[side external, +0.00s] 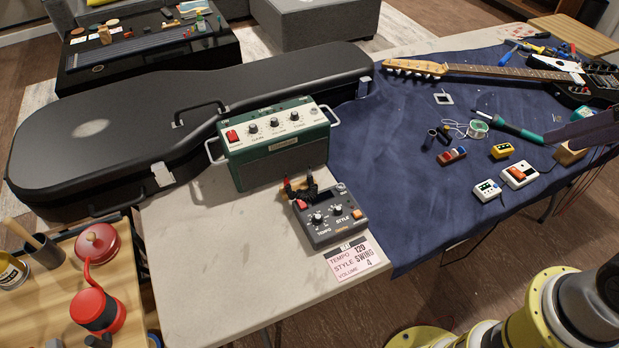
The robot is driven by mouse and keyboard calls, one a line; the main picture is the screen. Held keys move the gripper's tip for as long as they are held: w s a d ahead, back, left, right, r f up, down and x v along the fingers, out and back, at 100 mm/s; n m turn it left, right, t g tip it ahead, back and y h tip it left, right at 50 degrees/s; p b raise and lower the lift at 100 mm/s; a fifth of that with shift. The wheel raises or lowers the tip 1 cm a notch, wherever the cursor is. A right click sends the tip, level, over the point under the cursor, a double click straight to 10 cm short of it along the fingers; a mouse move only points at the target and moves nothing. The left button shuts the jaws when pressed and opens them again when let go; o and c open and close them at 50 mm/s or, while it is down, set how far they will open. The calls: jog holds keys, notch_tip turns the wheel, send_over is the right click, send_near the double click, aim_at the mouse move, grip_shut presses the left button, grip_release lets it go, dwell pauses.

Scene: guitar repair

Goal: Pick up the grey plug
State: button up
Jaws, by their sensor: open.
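I cannot pick out a grey plug for certain in the side external view. Small dark cylinders (431,139) lie on the blue cloth, left of a solder spool; they are too small to identify. A dark lead with black and red ends (301,188) sits at the back of the grey tempo and style box (333,215), in front of the green amplifier (275,140). Whether any of it is the plug is unclear.
The blue cloth (385,195) holds an electric guitar (480,71), a soldering iron (507,126), the solder spool (477,128) and several small pedals. A black guitar case (90,145) lies behind the amplifier. The table's front left (225,265) is bare.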

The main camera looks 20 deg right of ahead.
jog(key=w+a+r+m+y, duration=0.1)
jog(key=w+a+r+m, duration=0.1)
jog(key=w+r+m, duration=0.3)
jog(key=m+g+y, duration=0.3)
jog(key=m+g, duration=0.2)
jog(key=m, duration=0.6)
send_over(311, 173)
jog(key=d, duration=0.2)
notch_tip(311, 173, down, 31)
jog(key=shift+s+d+x, duration=0.15)
jog(key=shift+x, duration=1.3)
jog(key=shift+s+d+x, duration=0.15)
jog(key=shift+x, duration=1.3)
jog(key=shift+f, duration=0.15)
grip_shut()
